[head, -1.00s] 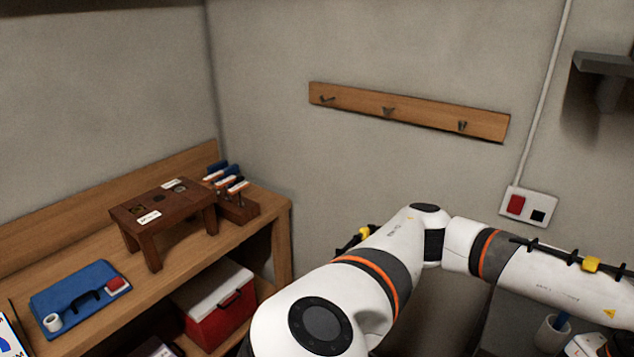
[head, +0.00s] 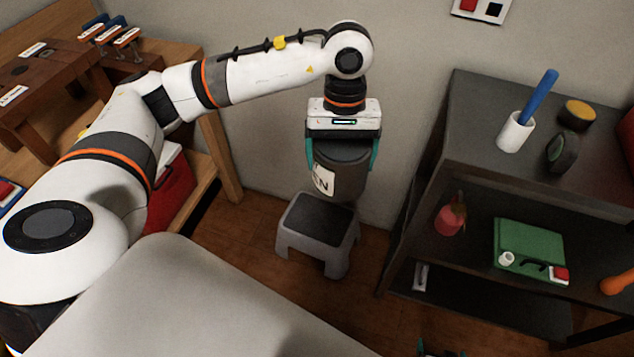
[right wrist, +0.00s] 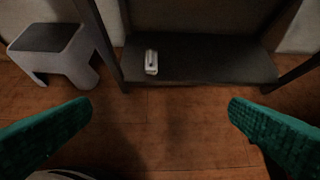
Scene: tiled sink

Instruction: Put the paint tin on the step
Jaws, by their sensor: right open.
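The paint tin (head: 327,183), dark grey with a pale label, hangs upright in my left gripper (head: 341,158). The teal fingers are shut on its two sides. In the head view its base overlaps the back of the grey step (head: 318,215). The step also shows in the right wrist view (right wrist: 48,40). There its visible top is bare and the tin is out of frame, so the tin is above it. My right gripper (right wrist: 160,106) is open and empty, over the floor right of the step; only a bit shows at the head view's bottom edge (head: 440,348).
A dark shelf unit (head: 400,215) stands right of the step, holding a white cup (head: 515,132), a green case (head: 530,246) and other items. A wooden bench (head: 222,155) with a red box (head: 172,190) is at left. Floor between step and shelf is clear.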

